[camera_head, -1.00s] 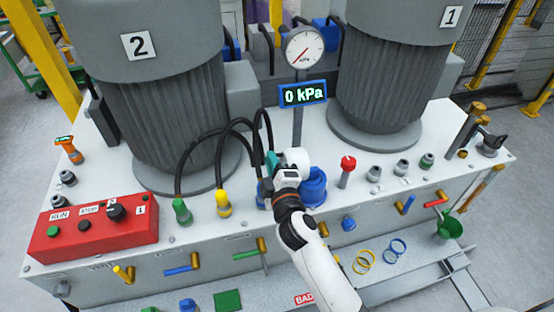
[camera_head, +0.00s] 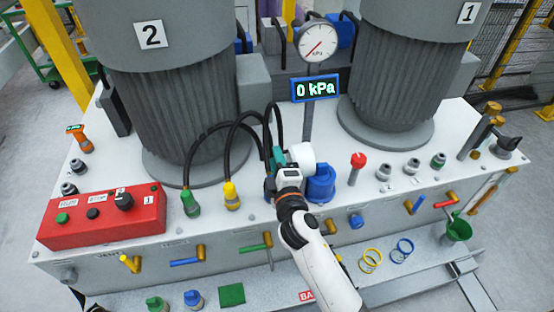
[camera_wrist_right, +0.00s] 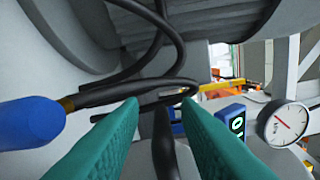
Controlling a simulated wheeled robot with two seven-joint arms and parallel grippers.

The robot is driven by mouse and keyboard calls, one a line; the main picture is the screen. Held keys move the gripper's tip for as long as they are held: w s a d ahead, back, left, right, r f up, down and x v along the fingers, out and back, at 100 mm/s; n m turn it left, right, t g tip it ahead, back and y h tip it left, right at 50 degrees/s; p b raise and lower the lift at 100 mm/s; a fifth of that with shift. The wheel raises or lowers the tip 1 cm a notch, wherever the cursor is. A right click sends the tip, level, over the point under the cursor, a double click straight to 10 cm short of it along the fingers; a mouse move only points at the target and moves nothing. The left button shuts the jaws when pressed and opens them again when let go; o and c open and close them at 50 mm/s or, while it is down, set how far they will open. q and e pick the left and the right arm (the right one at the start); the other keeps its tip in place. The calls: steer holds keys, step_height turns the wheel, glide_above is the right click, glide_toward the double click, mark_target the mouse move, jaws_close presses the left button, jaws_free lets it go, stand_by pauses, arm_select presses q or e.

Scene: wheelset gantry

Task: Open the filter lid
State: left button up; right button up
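A blue round capped body (camera_head: 320,184), which looks like the filter, stands on the white bench just right of my right gripper. I cannot make out a separate lid edge; my wrist partly covers its left side. My right gripper (camera_head: 273,158) is beside it, near the black hoses. In the right wrist view its teal fingers (camera_wrist_right: 160,100) are apart. A dark upright piece (camera_wrist_right: 166,145) shows between them, with gaps to both fingers. A blue hose connector (camera_wrist_right: 30,122) lies left of the fingers. My left gripper is not in view.
Black hoses (camera_head: 228,135) arch beside the gripper to green (camera_head: 190,204) and yellow (camera_head: 231,196) connectors. A gauge (camera_head: 318,42) and a 0 kPa display (camera_head: 316,88) stand behind. A red-topped post (camera_head: 357,166) is to the right, a red control box (camera_head: 100,220) at left.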

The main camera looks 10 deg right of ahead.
steer(key=s+b, duration=0.2)
steer(key=s, duration=1)
steer(key=shift+d+b, duration=0.2)
steer(key=shift+b, duration=0.15)
